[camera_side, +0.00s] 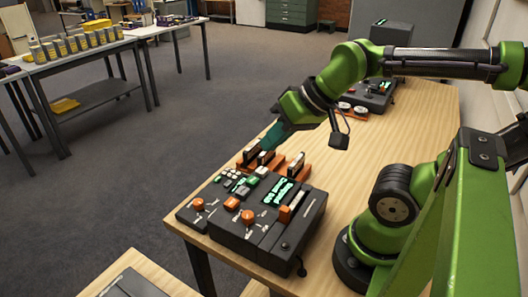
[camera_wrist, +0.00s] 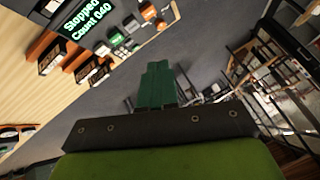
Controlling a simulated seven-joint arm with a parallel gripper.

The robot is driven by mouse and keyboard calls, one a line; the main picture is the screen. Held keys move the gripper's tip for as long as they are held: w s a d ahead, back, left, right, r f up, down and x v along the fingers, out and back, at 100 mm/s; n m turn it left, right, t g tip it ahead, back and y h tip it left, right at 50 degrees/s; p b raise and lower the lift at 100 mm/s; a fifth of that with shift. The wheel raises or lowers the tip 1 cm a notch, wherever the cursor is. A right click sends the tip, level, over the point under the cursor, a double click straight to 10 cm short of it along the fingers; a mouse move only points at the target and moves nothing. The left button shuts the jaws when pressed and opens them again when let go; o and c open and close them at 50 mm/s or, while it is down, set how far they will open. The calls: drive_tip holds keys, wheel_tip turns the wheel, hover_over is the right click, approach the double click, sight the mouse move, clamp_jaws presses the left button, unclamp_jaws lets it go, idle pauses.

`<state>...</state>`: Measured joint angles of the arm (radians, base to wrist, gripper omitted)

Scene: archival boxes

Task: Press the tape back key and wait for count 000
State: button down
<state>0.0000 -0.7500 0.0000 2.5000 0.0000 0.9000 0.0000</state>
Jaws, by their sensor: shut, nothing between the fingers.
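The black tape machine (camera_side: 262,240) stands on the wooden table's near end. Its green-lit display shows in the wrist view (camera_wrist: 86,20) and reads "Stopped Count 040". A group of small white, grey and green keys (camera_side: 240,182) lies on its top, left of the display; they also show in the wrist view (camera_wrist: 122,38). I cannot read which key is tape back. My gripper (camera_side: 266,146) has teal fingers, shut together and empty, in the air above and behind the keys. It also shows in the wrist view (camera_wrist: 156,66), apart from the keys.
Orange holders with dark cassette-like blocks (camera_side: 262,158) stand just behind the machine, close under my fingers. Orange knobs (camera_side: 247,216) rise from its front. Another black device (camera_side: 372,95) is farther back.

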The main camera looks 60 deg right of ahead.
drive_tip(key=w+d+f+m+g, duration=0.1)
drive_tip(key=w+d+f+m, duration=0.1)
drive_tip(key=d+f+m, duration=0.15)
drive_tip(key=m+y, duration=0.4)
drive_tip(key=m, duration=0.7)
hover_over(266, 170)
wheel_tip(266, 170, down, 2)
drive_tip(key=shift+w+f+t, duration=0.1)
drive_tip(key=shift+t, duration=0.2)
drive_tip(key=shift+f, duration=0.1)
drive_tip(key=shift+f, duration=4.35)
drive_tip(key=shift+f, duration=0.4)
